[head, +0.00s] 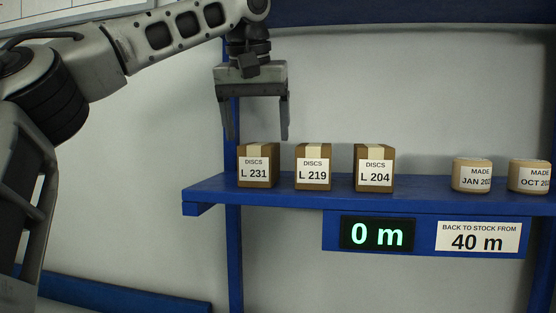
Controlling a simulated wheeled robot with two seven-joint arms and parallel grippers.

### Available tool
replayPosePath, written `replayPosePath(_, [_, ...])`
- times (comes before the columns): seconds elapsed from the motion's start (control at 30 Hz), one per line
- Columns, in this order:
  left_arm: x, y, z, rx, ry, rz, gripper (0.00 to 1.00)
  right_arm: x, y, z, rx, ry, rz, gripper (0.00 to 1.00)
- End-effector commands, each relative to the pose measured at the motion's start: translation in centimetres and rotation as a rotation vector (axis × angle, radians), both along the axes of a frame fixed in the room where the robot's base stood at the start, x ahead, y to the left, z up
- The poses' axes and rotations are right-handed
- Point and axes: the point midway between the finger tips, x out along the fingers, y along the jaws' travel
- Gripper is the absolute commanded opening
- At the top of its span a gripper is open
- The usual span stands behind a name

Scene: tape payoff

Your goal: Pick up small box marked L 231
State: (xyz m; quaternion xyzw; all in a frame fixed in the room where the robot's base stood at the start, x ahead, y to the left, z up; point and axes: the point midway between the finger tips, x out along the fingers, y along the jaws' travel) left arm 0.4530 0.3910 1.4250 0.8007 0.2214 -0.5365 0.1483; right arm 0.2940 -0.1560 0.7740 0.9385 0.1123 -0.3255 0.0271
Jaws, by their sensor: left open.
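The small box marked L 231 (257,166) is brown cardboard with a strip of pale tape over its top and a white "DISCS" label. It stands upright at the left end of the blue shelf (210,193), the leftmost of three similar boxes. My left gripper (257,137) is open and empty, pointing down just above the L 231 box. Its fingers are spread wider than the box, one to each side in the picture. Whether the fingertips are directly over the box in depth, I cannot tell. My right gripper is not in view.
A box marked L 219 (313,168) and a box marked L 204 (375,169) stand to the right, with narrow gaps. Two round tan rolls (472,175) sit farther right. Below the shelf hang a display reading 0 m (377,234) and a sign reading 40 m (478,237).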

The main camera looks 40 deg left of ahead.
Motion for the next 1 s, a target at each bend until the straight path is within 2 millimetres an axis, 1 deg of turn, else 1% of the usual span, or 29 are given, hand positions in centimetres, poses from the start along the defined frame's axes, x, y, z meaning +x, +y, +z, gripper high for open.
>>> replayPosePath(0.27, [0.9,0.5,-2.5,0.0,0.001,-0.001,0.78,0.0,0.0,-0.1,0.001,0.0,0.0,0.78])
replayPosePath(0.5, [2.1,0.9,-5.7,-0.001,0.002,-0.002,0.78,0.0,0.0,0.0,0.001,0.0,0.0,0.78])
replayPosePath(0.6, [2.5,1.1,-6.6,0.0,-0.001,0.0,0.78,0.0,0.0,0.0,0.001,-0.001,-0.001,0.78])
replayPosePath(0.7, [2.6,1.2,-7.0,0.0,-0.002,0.0,0.78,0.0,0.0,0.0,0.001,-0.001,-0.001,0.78])
replayPosePath(0.87, [2.6,1.2,-7.0,0.001,-0.003,0.0,0.78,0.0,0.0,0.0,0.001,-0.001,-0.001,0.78])
replayPosePath(0.9, [2.6,1.2,-7.0,0.001,-0.003,0.0,0.73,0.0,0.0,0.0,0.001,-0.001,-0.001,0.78])
replayPosePath(0.97, [2.6,1.2,-7.0,0.001,-0.003,0.0,0.56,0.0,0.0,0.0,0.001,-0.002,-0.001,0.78])
replayPosePath(1.0, [2.6,1.2,-7.0,0.001,-0.003,0.0,0.45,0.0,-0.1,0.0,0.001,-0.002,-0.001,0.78])
